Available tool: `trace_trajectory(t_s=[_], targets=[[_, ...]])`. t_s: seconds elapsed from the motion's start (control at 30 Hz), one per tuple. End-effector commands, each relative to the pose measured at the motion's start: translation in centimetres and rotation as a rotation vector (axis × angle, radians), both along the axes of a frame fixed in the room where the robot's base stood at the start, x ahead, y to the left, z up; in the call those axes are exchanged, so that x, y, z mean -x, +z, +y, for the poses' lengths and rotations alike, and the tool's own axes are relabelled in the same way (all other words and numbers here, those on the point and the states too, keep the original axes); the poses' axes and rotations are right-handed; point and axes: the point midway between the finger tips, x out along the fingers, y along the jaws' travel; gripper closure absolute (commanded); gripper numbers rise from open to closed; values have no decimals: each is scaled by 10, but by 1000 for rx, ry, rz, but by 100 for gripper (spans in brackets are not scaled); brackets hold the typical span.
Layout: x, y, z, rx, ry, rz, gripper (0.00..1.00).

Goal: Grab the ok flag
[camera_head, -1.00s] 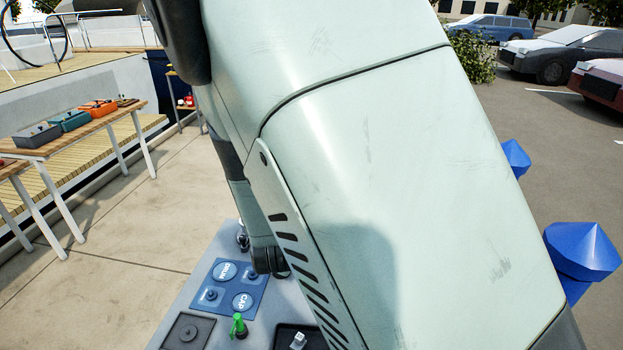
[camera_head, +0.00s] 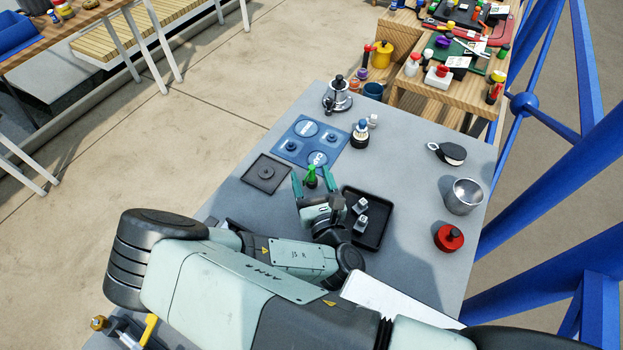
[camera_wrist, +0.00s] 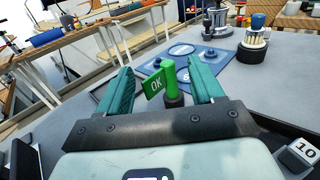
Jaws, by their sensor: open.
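The ok flag (camera_wrist: 155,85) is a small green flag with white "OK" lettering, on a green post (camera_wrist: 169,77) with a dark base. It stands upright on the grey table and also shows as a green shape in the head view (camera_head: 311,176). My gripper (camera_head: 304,180) is open, with its two teal fingers on either side of the flag. In the wrist view my gripper (camera_wrist: 163,86) has the flag and post between its fingers, with gaps visible on both sides. I cannot tell how deep the post sits between them.
A blue mat (camera_head: 310,141) with round marks lies beyond the flag. A black tray (camera_head: 376,238) with grey blocks (camera_head: 360,222) is at right, a dark square plate (camera_head: 265,173) at left. A winch (camera_head: 338,97), metal cup (camera_head: 463,196) and red item (camera_head: 449,237) stand farther off.

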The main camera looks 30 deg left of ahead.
Motion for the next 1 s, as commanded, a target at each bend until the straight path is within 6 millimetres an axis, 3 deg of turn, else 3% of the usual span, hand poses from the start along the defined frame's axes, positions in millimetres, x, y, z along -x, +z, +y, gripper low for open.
trace_trajectory(t_s=[0.4, 0.73, 1.0], targets=[[-31, 0, 31, 3, 4, -7, 33], [-34, 0, 35, 5, 4, -6, 33], [-34, -1, 35, 4, 4, -6, 75]])
